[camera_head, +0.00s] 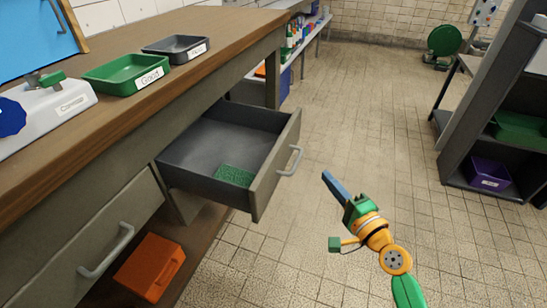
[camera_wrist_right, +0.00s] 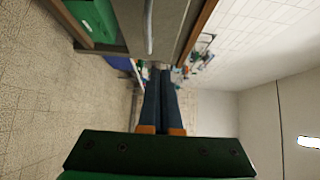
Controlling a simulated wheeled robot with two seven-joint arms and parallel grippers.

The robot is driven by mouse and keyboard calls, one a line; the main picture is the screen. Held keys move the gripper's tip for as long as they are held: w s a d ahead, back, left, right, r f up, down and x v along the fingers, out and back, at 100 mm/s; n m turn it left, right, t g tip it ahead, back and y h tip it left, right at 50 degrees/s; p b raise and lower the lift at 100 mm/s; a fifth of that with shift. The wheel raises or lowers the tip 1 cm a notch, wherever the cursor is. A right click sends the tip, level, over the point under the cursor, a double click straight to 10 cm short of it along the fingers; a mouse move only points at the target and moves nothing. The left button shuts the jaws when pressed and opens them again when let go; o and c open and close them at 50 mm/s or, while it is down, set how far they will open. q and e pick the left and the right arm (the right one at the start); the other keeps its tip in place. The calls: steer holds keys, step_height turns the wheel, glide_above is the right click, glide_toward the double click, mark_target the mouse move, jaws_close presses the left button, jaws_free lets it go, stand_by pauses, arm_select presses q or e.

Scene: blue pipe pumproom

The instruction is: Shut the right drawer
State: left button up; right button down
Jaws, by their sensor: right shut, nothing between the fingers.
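The right drawer (camera_head: 262,195) stands pulled out from the workbench, its grey front facing right with a pale bar handle (camera_head: 290,160). A small green textured piece (camera_head: 234,176) lies inside near the front. My right gripper (camera_head: 326,175) is shut and empty, in the air to the right of the drawer front and apart from it in the picture. In the right wrist view its two dark blue fingers (camera_wrist_right: 160,72) lie together, pointing toward a grey front with a bar handle (camera_wrist_right: 149,25); I cannot tell which drawer that is. My left gripper is not in view.
The wooden worktop (camera_head: 150,80) holds a green tray (camera_head: 127,74), a grey tray (camera_head: 175,48) and a scale (camera_head: 45,110). Tiled floor is free ahead; dark shelving (camera_head: 480,90) stands at right.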

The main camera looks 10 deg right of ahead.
steer(key=w+r, duration=0.1)
steer(key=r, duration=0.1)
glide_toward(287, 142)
steer(key=w+d, duration=0.2)
steer(key=w, duration=0.1)
steer(key=w+a, duration=0.2)
steer(key=a, duration=0.1)
steer(key=shift+w+r, duration=0.1)
steer(key=shift+w, duration=0.05)
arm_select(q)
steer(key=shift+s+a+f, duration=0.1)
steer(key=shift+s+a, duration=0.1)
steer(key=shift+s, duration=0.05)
arm_select(e)
steer(key=shift+w+a, duration=0.1)
steer(key=shift+a, duration=0.1)
